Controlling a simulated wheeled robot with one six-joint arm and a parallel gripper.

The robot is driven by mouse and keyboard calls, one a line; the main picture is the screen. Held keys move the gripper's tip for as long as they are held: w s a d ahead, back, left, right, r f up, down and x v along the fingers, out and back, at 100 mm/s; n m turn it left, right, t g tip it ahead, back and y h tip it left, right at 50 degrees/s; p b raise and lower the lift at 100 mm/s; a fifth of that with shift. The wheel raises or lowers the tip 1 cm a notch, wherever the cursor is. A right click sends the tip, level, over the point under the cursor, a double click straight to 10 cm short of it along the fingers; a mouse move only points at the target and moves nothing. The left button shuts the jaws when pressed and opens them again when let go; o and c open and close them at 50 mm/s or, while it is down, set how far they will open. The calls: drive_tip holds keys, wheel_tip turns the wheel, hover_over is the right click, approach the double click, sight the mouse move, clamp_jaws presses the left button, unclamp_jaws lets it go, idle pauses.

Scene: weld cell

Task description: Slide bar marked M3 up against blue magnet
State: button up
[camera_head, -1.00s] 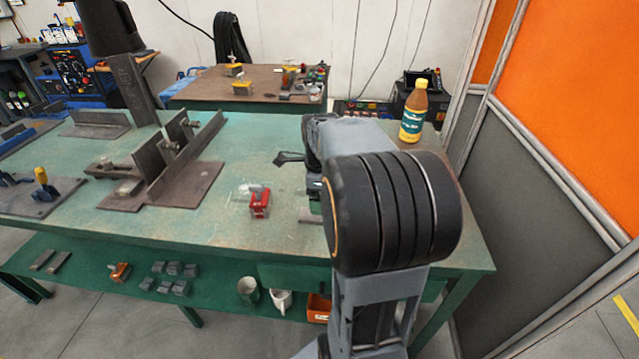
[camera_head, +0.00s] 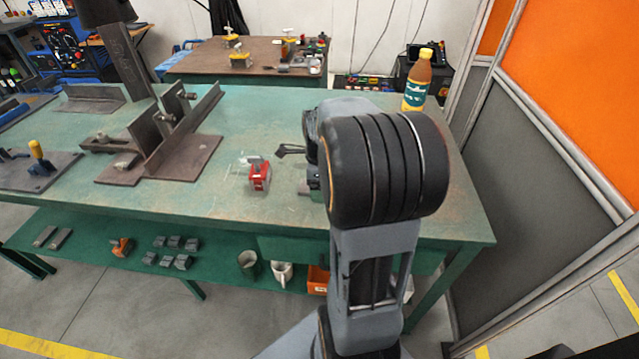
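No blue magnet is clear in this view. A small red block with grey parts (camera_head: 259,176), possibly a magnet, sits on the green worktable (camera_head: 235,205) near its front edge. A small grey piece (camera_head: 303,188) shows just right of it, partly hidden by my arm; it may be a bar, but no M3 mark is legible. My arm reaches over the right half of the table.
A steel angle fixture (camera_head: 165,165) stands left of the red block. A brown bottle (camera_head: 417,82) stands at the back right. Grey blocks, mugs and an orange bin (camera_head: 318,280) are on the lower shelf (camera_head: 215,262). Table between fixture and red block is clear.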

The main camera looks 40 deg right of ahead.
drive_tip(key=c, duration=1.2)
drive_tip(key=shift+c, duration=0.2)
drive_tip(key=shift+s+d, duration=0.45)
drive_tip(key=shift+d, duration=0.15)
drive_tip(key=shift+s+d, duration=0.4)
drive_tip(key=shift+d, duration=0.2)
drive_tip(key=shift+s+d, duration=0.1)
drive_tip(key=shift+s+d+p, duration=0.3)
drive_tip(key=shift+s+d, duration=0.45)
drive_tip(key=shift+d, duration=0.3)
drive_tip(key=shift+d, duration=0.1)
drive_tip(key=shift+s+d, duration=0.85)
drive_tip(key=shift+d, duration=0.2)
